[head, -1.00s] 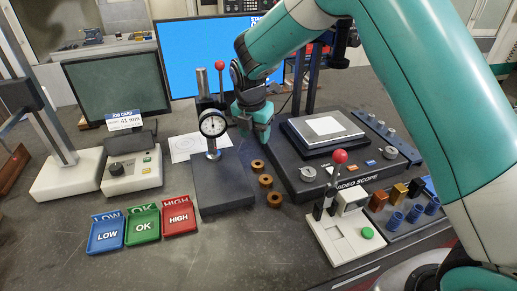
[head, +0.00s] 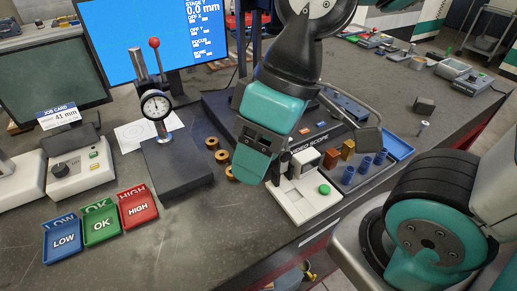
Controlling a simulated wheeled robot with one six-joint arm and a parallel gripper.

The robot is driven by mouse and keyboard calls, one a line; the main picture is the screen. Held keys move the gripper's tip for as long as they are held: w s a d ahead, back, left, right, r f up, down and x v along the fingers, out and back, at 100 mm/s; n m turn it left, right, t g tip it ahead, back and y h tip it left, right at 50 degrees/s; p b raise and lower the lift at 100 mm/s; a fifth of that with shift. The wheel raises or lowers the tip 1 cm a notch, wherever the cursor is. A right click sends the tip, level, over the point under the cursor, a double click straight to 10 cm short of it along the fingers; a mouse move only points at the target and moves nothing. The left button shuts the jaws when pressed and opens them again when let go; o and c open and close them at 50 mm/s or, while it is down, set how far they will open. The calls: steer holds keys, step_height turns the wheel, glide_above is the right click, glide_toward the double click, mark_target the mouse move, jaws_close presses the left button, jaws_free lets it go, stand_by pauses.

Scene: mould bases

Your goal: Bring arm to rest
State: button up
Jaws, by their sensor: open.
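My arm is bent at the right, its teal links close to the camera. My gripper (head: 258,160) hangs over the bench in the middle of the head view, pointing down. It looks empty, and the gap between its fingers is hard to make out from here. It covers part of the video scope (head: 217,103) and the area beside the white fixture with a green button (head: 304,196). Several brass rings (head: 222,157) lie on the bench just left of it.
A dial gauge stand (head: 174,165) stands left of my gripper. Blue, green and red trays (head: 138,206) sit at the front left. A blue tray (head: 396,148) with small parts lies right. A monitor (head: 140,40) stands behind. The front middle of the bench is clear.

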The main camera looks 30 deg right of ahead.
steer(key=shift+f+b, duration=0.75)
steer(key=shift+b, duration=0.05)
stand_by(0.5)
